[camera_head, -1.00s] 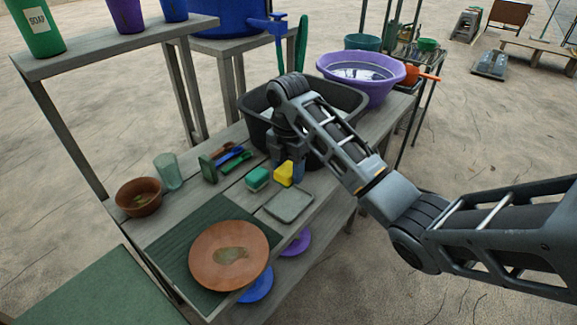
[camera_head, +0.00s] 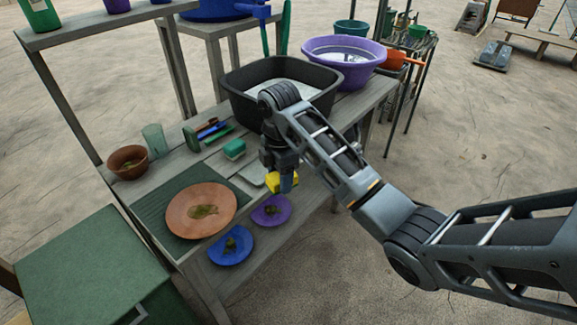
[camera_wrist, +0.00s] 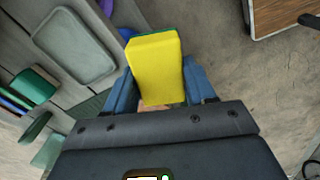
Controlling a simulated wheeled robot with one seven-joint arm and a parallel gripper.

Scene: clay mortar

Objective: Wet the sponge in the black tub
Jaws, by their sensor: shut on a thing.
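My gripper (camera_head: 281,181) is shut on a yellow sponge (camera_head: 274,184) with a green layer at one edge. The sponge also shows between the blue fingers in the wrist view (camera_wrist: 155,70). My gripper is in front of the black tub (camera_head: 238,92), at the front edge of the table, over or near the pale tray. The black tub stands at the back of the table with pale, watery contents. My arm hides part of its front right side.
A green sponge or block (camera_head: 234,149) lies on the table, left of my gripper. A brown plate (camera_head: 180,212) and a purple basin (camera_head: 325,45) stand on the table. A glass (camera_head: 155,139) stands at left.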

